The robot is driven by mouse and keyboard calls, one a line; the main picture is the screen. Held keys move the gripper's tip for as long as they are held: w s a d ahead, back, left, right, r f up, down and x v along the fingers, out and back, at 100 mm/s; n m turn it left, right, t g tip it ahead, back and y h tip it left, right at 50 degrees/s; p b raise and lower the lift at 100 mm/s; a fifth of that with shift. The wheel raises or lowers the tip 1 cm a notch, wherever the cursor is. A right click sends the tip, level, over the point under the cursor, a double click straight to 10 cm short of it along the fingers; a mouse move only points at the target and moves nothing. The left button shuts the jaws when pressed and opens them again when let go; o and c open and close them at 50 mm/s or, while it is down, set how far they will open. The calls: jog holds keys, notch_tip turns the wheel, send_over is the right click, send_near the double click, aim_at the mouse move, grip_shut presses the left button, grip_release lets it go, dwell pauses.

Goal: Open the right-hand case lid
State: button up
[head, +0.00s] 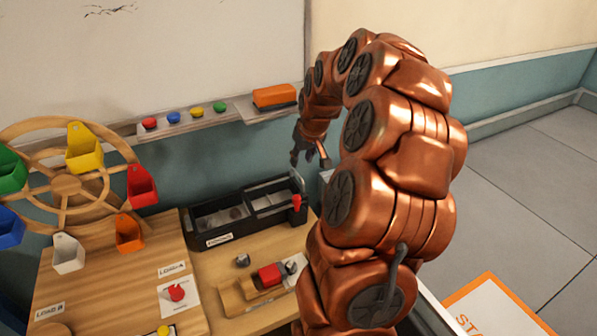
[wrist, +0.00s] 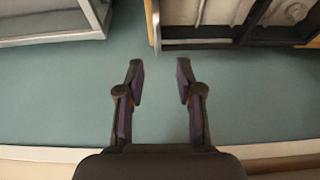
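My gripper (head: 309,158) hangs at the far side of the table, near the wall, with its fingers pointing down. In the wrist view my gripper (wrist: 159,80) is open, with two dark fingers apart and nothing between them. No lid I can name as the right-hand case lid shows clearly. A pale grey edge (head: 428,308) runs right of the table, mostly hidden behind my arm. A grey-framed thing (wrist: 60,42) shows at the wrist view's top left; I cannot tell whether it is the case.
A toy wheel with coloured buckets (head: 75,185) is at left. A whiteboard ledge (head: 190,122) with an orange eraser (head: 275,96) runs along the wall.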

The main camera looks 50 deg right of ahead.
aim_at(297, 174)
jog(key=shift+d+f, duration=0.1)
jog(key=shift+d, duration=0.15)
jog(key=shift+p+x, duration=1)
jog(key=shift+x, duration=2.8)
grip_shut()
